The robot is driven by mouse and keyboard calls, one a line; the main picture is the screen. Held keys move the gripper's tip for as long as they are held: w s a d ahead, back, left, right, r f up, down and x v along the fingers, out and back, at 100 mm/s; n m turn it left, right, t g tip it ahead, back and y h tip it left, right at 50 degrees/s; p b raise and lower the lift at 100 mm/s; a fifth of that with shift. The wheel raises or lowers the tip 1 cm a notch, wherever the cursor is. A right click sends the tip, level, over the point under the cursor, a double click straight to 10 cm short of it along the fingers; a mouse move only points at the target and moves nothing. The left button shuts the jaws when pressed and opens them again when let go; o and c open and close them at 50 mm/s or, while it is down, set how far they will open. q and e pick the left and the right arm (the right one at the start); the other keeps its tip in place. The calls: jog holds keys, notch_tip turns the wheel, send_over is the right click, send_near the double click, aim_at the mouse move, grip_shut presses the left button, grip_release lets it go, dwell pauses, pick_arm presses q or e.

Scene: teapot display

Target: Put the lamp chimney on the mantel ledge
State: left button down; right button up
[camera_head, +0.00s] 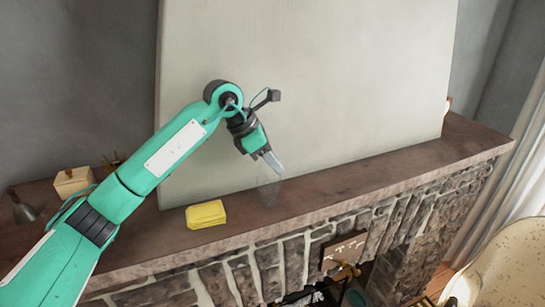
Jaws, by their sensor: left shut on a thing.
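The lamp chimney (269,191) is a clear, faint glass tube, hard to make out against the ledge and wall. It hangs below the fingertips of my left gripper (273,164), which is shut on its upper part. It looks roughly upright, with its lower end over the brown mantel ledge (340,185); I cannot tell whether that end touches the ledge. My left arm reaches in from the lower left above the ledge. My right gripper is not in view.
A yellow folded cloth or sponge (206,214) lies on the ledge left of the chimney. A beige box (74,182) and a dark metal object (23,209) are at the far left. A big pale panel (310,80) stands behind. The ledge is clear to the right.

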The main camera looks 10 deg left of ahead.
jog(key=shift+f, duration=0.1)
pick_arm(q)
jog(key=shift+f, duration=0.2)
jog(key=c, duration=1)
grip_release()
jog(key=shift+c, duration=0.2)
jog(key=shift+r, duration=0.2)
jog(key=b+v, duration=0.4)
jog(key=v, duration=0.8)
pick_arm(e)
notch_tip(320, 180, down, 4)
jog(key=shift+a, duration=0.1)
pick_arm(q)
jog(key=shift+f, duration=0.1)
